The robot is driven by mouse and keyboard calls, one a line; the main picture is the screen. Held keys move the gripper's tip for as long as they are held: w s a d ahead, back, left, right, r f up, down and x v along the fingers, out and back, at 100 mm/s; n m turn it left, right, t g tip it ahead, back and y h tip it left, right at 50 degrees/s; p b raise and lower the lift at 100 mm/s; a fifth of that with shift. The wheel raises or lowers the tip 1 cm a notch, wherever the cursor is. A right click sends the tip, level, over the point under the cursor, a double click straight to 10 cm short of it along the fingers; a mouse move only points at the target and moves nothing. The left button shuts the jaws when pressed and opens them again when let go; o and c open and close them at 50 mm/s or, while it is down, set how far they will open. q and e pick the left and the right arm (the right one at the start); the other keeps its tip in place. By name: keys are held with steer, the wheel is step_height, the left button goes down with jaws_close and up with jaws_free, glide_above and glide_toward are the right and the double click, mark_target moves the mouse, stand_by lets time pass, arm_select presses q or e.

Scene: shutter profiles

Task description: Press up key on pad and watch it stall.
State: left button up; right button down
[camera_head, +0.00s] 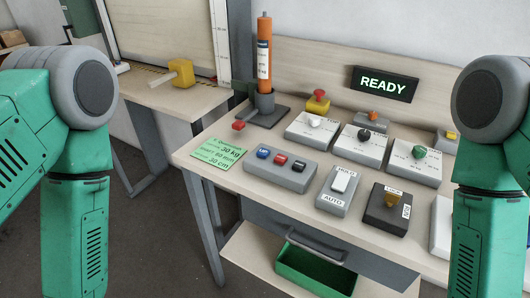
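A grey key pad (268,179) lies on the workbench, left of centre. It carries a blue key (263,153), a red key (280,160) and a dark key (299,165); I cannot read which one is up. The shutter (160,28) stands at the back left, with a white scale strip (221,45) at its right edge. A yellow block with a pale handle (180,73) sits on the ledge below it. A black display (385,84) reads READY in green. My two green arms show at the left and right edges; both grippers are outside the view.
A grey switch box marked AUTO (338,192) and a black key-switch box (387,210) stand right of the pad. Several knob boxes and an orange cylinder (264,60) stand behind. A green card (218,152) lies left. A green bin (316,271) sits below the bench.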

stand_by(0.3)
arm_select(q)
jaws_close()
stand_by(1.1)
